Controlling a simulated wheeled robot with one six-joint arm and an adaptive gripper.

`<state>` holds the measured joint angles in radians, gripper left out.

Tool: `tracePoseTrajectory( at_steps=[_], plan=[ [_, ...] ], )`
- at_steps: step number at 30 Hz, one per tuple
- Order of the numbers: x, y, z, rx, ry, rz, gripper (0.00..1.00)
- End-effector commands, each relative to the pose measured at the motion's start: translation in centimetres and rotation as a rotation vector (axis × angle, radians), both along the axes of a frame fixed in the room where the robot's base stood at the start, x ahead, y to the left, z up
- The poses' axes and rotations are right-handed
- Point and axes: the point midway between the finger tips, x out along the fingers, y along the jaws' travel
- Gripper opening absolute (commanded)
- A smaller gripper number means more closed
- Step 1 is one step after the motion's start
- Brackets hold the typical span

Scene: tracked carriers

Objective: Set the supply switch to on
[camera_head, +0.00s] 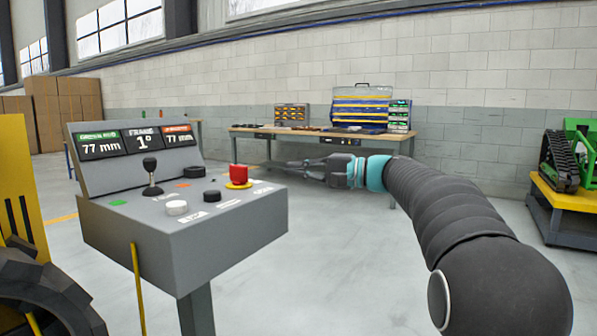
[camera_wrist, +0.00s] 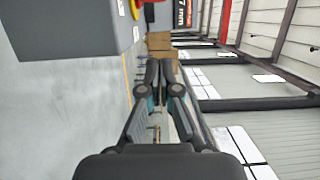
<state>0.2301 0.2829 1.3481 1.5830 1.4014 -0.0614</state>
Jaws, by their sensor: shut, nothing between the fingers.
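A grey control console (camera_head: 185,238) stands at the left in the head view. Its top carries a black joystick (camera_head: 151,178), a white knob (camera_head: 177,208), a black knob (camera_head: 212,196), another black knob (camera_head: 191,172) and a red button (camera_head: 238,173) on a yellow base. The labels are too small to read, so I cannot tell which control is the supply switch. My gripper (camera_head: 287,165) is shut and empty, right of the console near the red button's side. In the wrist view my gripper (camera_wrist: 160,66) points past the console (camera_wrist: 72,28), which is at upper left.
A display panel (camera_head: 136,140) rises at the console's back. A workbench (camera_head: 312,133) with tool cases stands by the far wall. A tracked carrier (camera_head: 568,160) sits at right. Open floor lies between.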

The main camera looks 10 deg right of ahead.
Motion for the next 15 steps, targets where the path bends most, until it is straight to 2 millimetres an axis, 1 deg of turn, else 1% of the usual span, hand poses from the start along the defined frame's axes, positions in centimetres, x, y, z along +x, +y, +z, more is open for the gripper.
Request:
tracePoseTrajectory(
  at_steps=[1,3,11,12,15],
  plan=[
    [0.3,1.1,0.0,0.000,0.001,0.004,0.00],
    [0.8,2.3,0.0,-0.001,0.001,0.004,0.00],
    [2.6,6.6,0.0,-0.001,0.000,0.003,0.00],
    [1.8,6.9,0.0,-0.001,-0.001,0.001,0.00],
    [0.7,7.6,0.0,-0.001,-0.001,0.001,0.00]
  ],
)
